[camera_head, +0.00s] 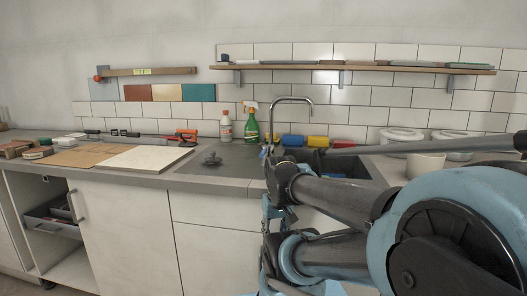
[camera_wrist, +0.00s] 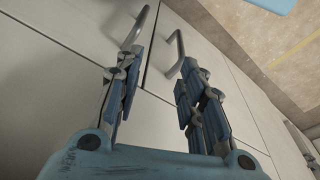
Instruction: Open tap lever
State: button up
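The tap (camera_head: 291,99) is a thin metal arched spout behind the sink in the head view. My arm crosses in front of the sink, and I cannot make out the tap's lever. The sink basin (camera_head: 350,166) shows only in part behind my arm. In the wrist view my gripper (camera_wrist: 160,68) has its two fingers spread apart with nothing between them. It faces pale cabinet fronts with metal handles, well below and apart from the tap. The tap is not in the wrist view.
A green spray bottle (camera_head: 251,127) and a white bottle (camera_head: 225,126) stand left of the tap. Coloured sponges (camera_head: 317,141) lie behind the sink. White canisters (camera_head: 400,138) stand at right. A cabinet handle (camera_wrist: 175,55) is close beyond my fingers. A shelf (camera_head: 350,67) hangs above.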

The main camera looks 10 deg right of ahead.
aim_at(265, 149)
jog(key=k, duration=0.5)
jog(key=z, duration=0.8)
jog(key=k, duration=0.55)
jog(key=u, duration=0.7)
jog(key=i, duration=0.5)
